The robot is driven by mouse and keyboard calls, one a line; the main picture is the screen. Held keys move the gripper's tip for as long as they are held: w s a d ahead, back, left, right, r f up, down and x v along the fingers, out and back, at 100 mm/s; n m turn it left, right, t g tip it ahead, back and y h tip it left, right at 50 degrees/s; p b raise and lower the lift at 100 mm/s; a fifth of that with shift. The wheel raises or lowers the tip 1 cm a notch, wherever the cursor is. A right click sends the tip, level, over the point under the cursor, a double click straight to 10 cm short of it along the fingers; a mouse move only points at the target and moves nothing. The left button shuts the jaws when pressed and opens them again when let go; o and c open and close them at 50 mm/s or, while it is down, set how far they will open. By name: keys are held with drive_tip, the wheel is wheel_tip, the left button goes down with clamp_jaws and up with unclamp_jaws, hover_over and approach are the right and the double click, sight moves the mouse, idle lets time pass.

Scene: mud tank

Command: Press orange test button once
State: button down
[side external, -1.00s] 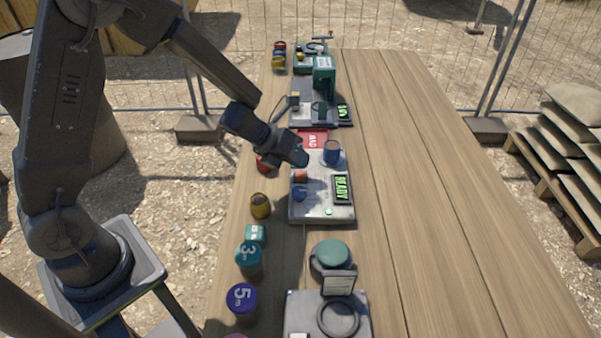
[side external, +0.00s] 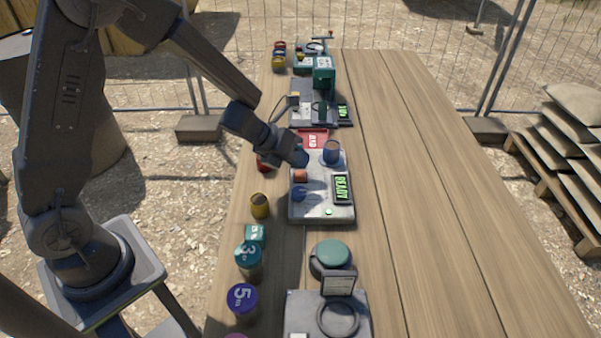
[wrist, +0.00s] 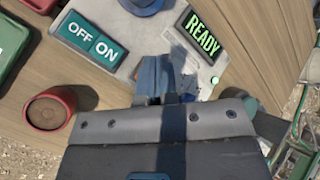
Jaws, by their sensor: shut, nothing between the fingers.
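The orange test button (side external: 300,176) is a small orange-red piece on the left of a grey metal panel (side external: 315,212), in the side view. My gripper (side external: 301,159) is shut and empty, pointing down just beyond the button. Whether its tips touch anything is unclear. The panel carries a lit READY display (side external: 341,188), which also shows in the wrist view (wrist: 203,34), and a blue knob (side external: 299,195).
A teal OFF/ON switch (wrist: 90,41) lies left of my fingers in the wrist view. Red (wrist: 48,108) and yellow (side external: 260,205) pots stand to the left. The table's right side is clear.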

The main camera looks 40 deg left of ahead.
sight(299, 172)
drive_tip(key=shift+f, duration=0.2)
drive_tip(key=shift+f, duration=0.25)
drive_tip(key=shift+f, duration=0.5)
idle(1.1)
drive_tip(key=shift+r, duration=0.95)
drive_tip(key=shift+r, duration=2.5)
